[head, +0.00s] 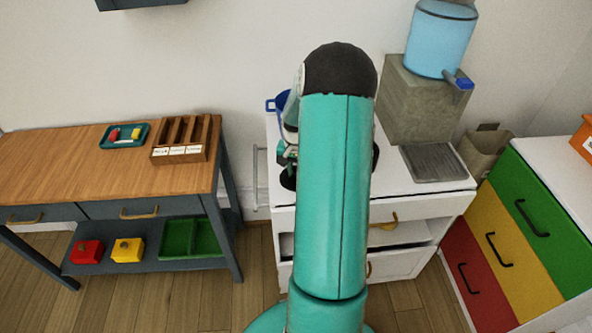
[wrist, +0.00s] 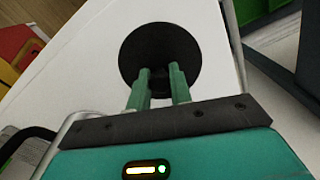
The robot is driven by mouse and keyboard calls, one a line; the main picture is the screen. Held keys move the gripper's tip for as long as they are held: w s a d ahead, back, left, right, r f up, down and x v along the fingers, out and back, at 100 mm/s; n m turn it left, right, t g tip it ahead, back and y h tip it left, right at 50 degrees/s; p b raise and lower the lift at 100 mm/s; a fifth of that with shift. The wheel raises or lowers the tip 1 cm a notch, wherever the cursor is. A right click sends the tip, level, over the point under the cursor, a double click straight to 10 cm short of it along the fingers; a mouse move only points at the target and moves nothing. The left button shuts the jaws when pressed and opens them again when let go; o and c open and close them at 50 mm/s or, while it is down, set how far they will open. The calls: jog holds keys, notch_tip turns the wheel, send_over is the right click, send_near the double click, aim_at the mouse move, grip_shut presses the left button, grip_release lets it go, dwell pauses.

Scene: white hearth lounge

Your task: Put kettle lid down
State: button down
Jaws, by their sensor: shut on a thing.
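The kettle lid (wrist: 160,48) is a round black disc, seen in the wrist view over the white counter top (wrist: 95,70). My gripper (wrist: 160,76) has its two green fingers closed on a small dark knob at the near side of the disc. I cannot tell whether the lid touches the counter or hangs just above it. In the head view my arm hides most of the gripper and the lid. Dark edges show on both sides of the arm there, too hidden to identify. The kettle cannot be made out clearly.
A blue object (head: 282,103) stands behind my arm on the white cabinet (head: 400,205). A water dispenser (head: 440,40) on a grey block (head: 412,100) and a metal drainer (head: 434,163) are to the right. A wooden table (head: 70,160) stands left, coloured drawers (head: 510,240) right.

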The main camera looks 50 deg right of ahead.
aim_at(295, 169)
jog(key=c, duration=1.3)
grip_release()
jog(key=shift+f, duration=0.1)
jog(key=shift+o, duration=0.2)
notch_tip(295, 169, up, 12)
jog(key=w+a+r+n+t+h, duration=0.1)
jog(key=a+r+n, duration=0.2)
jog(key=a+r, duration=0.6)
jog(key=a+r+n+t, duration=0.1)
jog(key=a+r+n, duration=0.3)
jog(key=a, duration=0.9)
jog(key=s+a+r+n+t, duration=0.1)
jog(key=s+a+r+n, duration=0.1)
jog(key=s+a, duration=0.4)
jog(key=s+a+r+n+t+y, duration=0.1)
jog(key=s+a, duration=0.4)
jog(key=a, duration=0.6)
jog(key=r+n+t, duration=0.1)
jog(key=n, duration=0.1)
jog(key=shift+s+a+n+t, duration=0.25)
jog(key=shift+s+n+t, duration=0.05)
jog(key=shift+s, duration=0.1)
